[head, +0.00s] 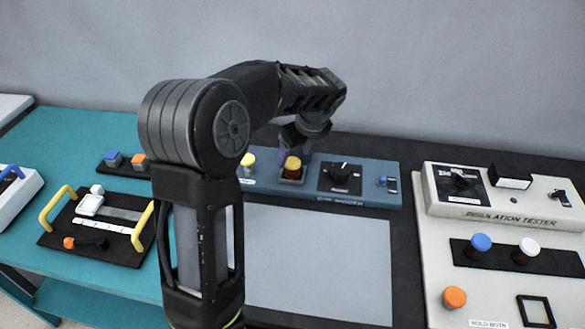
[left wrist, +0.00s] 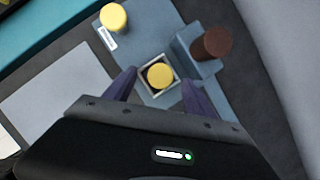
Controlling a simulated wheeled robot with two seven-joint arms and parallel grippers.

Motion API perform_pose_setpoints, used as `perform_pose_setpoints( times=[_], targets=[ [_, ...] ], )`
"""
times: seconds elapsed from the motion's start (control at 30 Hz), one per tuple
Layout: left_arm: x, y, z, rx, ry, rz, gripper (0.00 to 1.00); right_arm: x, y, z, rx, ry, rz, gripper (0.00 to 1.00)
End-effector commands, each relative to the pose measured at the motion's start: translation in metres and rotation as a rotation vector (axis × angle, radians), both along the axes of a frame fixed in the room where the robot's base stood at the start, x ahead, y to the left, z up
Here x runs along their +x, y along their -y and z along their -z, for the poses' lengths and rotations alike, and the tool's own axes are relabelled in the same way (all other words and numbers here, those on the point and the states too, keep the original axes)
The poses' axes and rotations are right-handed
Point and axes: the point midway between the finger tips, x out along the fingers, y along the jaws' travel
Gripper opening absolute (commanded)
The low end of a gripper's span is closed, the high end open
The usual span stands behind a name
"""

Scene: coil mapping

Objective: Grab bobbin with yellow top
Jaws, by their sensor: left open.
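A bobbin with a yellow top (head: 292,163) and a brownish body stands in a square socket on the blue panel. In the left wrist view its round yellow top (left wrist: 160,76) sits inside the light square frame. My left gripper (head: 297,152) is over it, pointing down. In the left wrist view the two purple fingers of this gripper (left wrist: 160,88) are spread, one on each side of the socket. The gap between them is empty at the tips, and their height over the bobbin is hard to tell. My right gripper is not in view.
A second yellow-topped piece (head: 247,160) stands left on the panel. A brown cylinder (left wrist: 212,42) on a blue block is close to the right finger. A black dial (head: 340,172) is to the right. The grey mat (head: 320,260) in front is clear.

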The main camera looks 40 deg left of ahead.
Motion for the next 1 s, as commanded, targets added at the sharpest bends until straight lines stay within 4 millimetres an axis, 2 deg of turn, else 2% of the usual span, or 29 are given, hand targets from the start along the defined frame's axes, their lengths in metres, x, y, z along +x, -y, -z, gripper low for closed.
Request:
perform_pose_setpoints(
  times=[0.23, 0.37, 0.97, 1.0],
  targets=[
    [0.003, -0.009, 0.034, 0.000, -0.005, -0.002, 0.64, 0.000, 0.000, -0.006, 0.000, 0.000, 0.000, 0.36],
    [0.005, -0.013, 0.044, -0.001, -0.001, 0.000, 0.64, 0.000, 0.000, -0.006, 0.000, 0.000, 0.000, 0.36],
    [0.005, -0.013, 0.045, 0.000, 0.000, 0.000, 0.64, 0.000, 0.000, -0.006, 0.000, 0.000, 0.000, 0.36],
    [0.005, -0.013, 0.045, 0.000, 0.000, 0.000, 0.62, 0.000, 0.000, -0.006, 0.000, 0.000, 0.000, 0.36]
  ],
)
